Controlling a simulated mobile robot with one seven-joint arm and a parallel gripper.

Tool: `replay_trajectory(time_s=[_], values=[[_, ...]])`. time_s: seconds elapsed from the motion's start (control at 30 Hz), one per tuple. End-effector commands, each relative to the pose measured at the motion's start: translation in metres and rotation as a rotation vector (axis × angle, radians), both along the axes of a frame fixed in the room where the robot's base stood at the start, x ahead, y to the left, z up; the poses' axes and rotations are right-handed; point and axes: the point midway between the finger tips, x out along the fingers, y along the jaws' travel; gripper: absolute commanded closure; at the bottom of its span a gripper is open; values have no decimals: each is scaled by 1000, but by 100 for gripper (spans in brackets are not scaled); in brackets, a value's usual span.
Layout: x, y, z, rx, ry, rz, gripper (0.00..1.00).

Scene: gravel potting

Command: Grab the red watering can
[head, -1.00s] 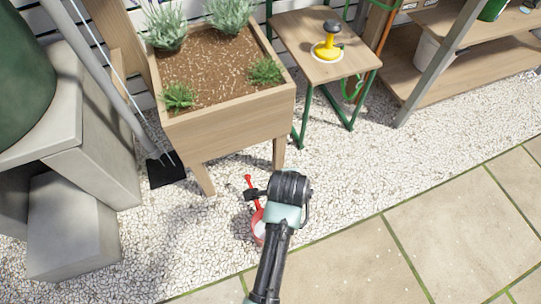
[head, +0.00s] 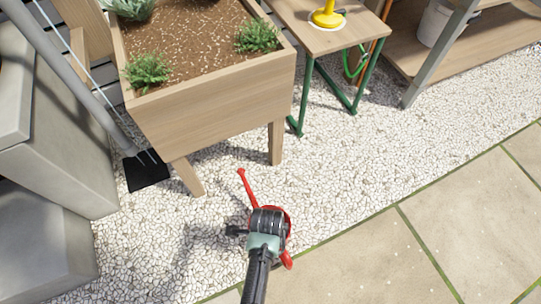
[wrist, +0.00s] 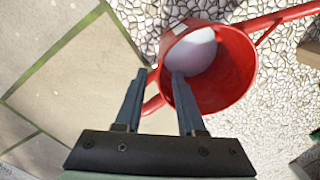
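The red watering can (head: 286,221) stands on the gravel, partly hidden under my arm in the head view. Its thin spout (head: 246,186) points to the upper left there, and a red handle part (head: 287,261) shows at the lower right. In the wrist view I look down into the open red can (wrist: 238,75), which has a pale inside; the spout runs to the upper right. My gripper (wrist: 159,74) is open over the can's left side. A red handle part shows between the fingers, and the right fingertip overlaps the can's opening. I cannot tell whether they touch.
A wooden planter (head: 215,95) on legs stands behind the can. A small table (head: 320,38) with green legs and a yellow object (head: 327,18) is at the back. A black-headed tool (head: 147,171) and concrete blocks (head: 45,150) are left. Paving (head: 370,260) lies right; gravel between is open.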

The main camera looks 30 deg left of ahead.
Motion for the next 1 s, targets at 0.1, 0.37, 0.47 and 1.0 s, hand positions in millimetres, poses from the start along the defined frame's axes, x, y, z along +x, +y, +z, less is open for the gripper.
replay_trajectory(time_s=[0.1, 0.37, 0.47, 1.0], values=[[0, 0, -11, 0, 0, 0, 61], [-1, 0, -27, 0, 0, 0, 61], [-1, 0, -39, 0, -1, 0, 61], [-1, 0, -61, 0, -1, 0, 69]])
